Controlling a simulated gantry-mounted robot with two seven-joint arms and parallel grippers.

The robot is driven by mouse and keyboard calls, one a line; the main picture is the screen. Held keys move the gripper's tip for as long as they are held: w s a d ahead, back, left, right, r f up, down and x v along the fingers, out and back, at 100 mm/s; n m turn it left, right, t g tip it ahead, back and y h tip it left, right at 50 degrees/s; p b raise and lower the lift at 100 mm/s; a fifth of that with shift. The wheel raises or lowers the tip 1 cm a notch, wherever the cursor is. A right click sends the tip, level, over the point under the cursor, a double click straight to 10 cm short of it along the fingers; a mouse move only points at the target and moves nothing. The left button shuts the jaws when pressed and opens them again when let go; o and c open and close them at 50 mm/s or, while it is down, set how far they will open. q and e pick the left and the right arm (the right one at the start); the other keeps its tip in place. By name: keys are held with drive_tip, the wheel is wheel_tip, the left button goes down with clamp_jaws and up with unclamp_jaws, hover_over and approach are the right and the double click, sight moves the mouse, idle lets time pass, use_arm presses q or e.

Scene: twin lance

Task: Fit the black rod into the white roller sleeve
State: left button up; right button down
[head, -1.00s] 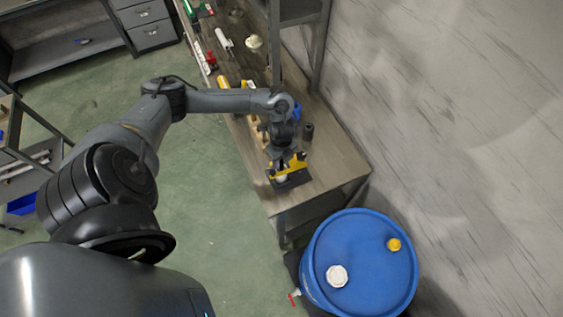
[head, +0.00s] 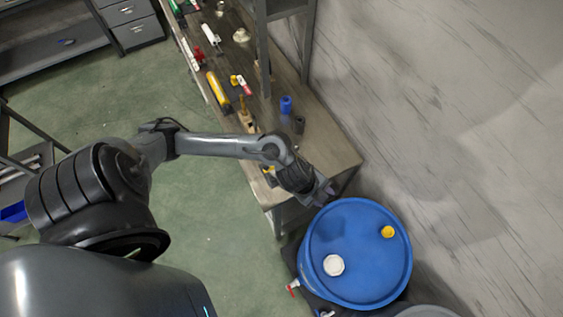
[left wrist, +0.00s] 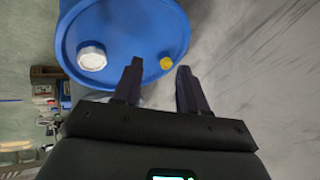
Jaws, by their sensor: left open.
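My left gripper (head: 323,191) is past the near right corner of the workbench, close to the blue drum in the head view. In the left wrist view its two dark fingers (left wrist: 158,82) are apart with nothing between them. A white cylinder (head: 210,35), which may be the roller sleeve, lies far along the bench. A short dark cylinder (head: 299,124) stands near the wall edge; I cannot tell whether it is the black rod. A yellow item (head: 267,170) at the near end is mostly hidden by my arm. My right gripper is not in view.
The blue drum (head: 345,290), with white and yellow caps, stands just beyond the bench (head: 325,145). It also fills the top of the left wrist view (left wrist: 120,18). A yellow cylinder (head: 217,88) and blue cup (head: 286,104) are on the bench. Shelf posts rise at its back.

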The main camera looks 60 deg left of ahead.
use_arm(q)
drive_tip(key=s+d+r+n+t, duration=0.1)
drive_tip(key=d+r+n, duration=0.15)
drive_tip(key=d, duration=0.25)
drive_tip(key=s+a+r+n+g+y, duration=0.1)
drive_tip(key=s+a+n, duration=0.2)
drive_tip(key=s+n, duration=0.2)
drive_tip(key=s+a+r+n+g+y, duration=0.1)
drive_tip(key=s+a+n, duration=0.2)
drive_tip(key=s+n, duration=0.3)
drive_tip(key=shift+s+a+g+y, duration=0.3)
drive_tip(key=shift+s+g+y, duration=0.1)
drive_tip(key=shift+s, duration=0.35)
drive_tip(key=shift+r+n, duration=0.15)
drive_tip(key=shift+n, duration=0.1)
wheel_tip(320, 180, up, 4)
drive_tip(key=p, duration=0.4)
